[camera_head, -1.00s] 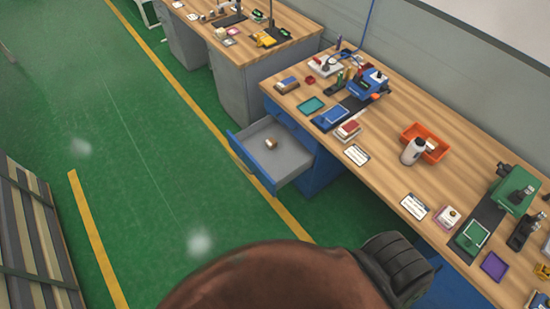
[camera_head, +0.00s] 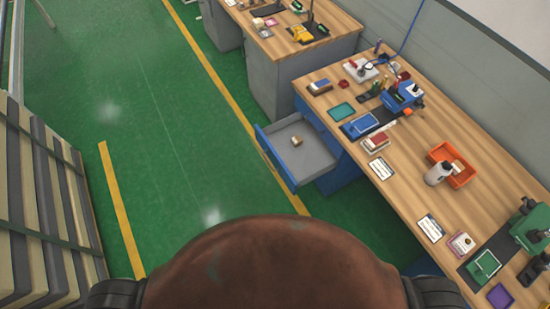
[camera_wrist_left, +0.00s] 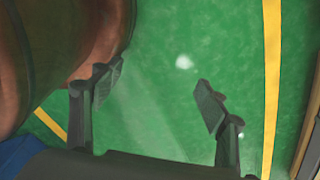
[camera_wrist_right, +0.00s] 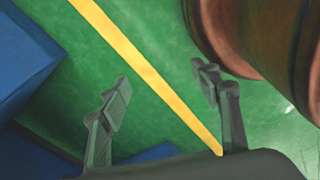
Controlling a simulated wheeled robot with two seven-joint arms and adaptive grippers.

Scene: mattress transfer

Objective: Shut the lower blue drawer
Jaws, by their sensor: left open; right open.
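A blue-fronted drawer with a grey inside (camera_head: 312,152) stands pulled out from the blue cabinet (camera_head: 342,176) under the workbench in the head view. Its blue front panel (camera_head: 273,160) faces the green floor. A small brown block (camera_head: 297,141) lies inside. Whether other drawers sit above or below it cannot be seen. My left gripper (camera_wrist_left: 158,92) is open and empty over green floor in the left wrist view. My right gripper (camera_wrist_right: 163,80) is open and empty, with a blue surface (camera_wrist_right: 25,60) to its left. Neither gripper shows in the head view.
The wooden workbench (camera_head: 400,185) carries an orange bin (camera_head: 463,178), a white bottle (camera_head: 437,174) and tools. Striped stacked panels (camera_head: 40,210) stand at the left. Green floor (camera_head: 165,150) lies clear between. A brown rounded surface hides the bottom centre.

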